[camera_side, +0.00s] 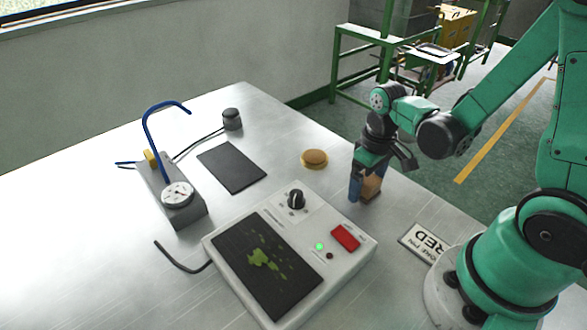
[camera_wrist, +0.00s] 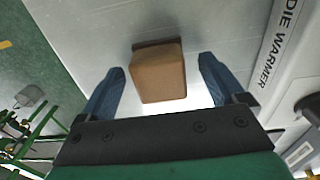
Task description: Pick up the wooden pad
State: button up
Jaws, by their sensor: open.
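The wooden pad, a brown block (camera_side: 371,187), stands on the metal table near its right edge in the side view. In the wrist view the brown block (camera_wrist: 160,75) lies between and slightly beyond the two blue fingertips. My gripper (camera_side: 364,186) is low over the table at the block, and one blue finger hides part of it. In the wrist view my gripper (camera_wrist: 162,80) is open, with a gap on each side of the block.
A die warmer (camera_side: 330,243) with a dark plate and green bits stands left of the gripper. A round tan disc (camera_side: 314,159), a black mat (camera_side: 232,166) and a gauge stand (camera_side: 178,195) lie farther left. A sign (camera_side: 426,243) lies near my base. The table edge is close.

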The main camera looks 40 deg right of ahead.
aim_at(369, 179)
grip_shut()
jog(key=shift+r, duration=0.1)
notch_tip(369, 179, up, 20)
dwell(0.9)
jog(key=c, duration=0.6)
grip_release()
grip_shut()
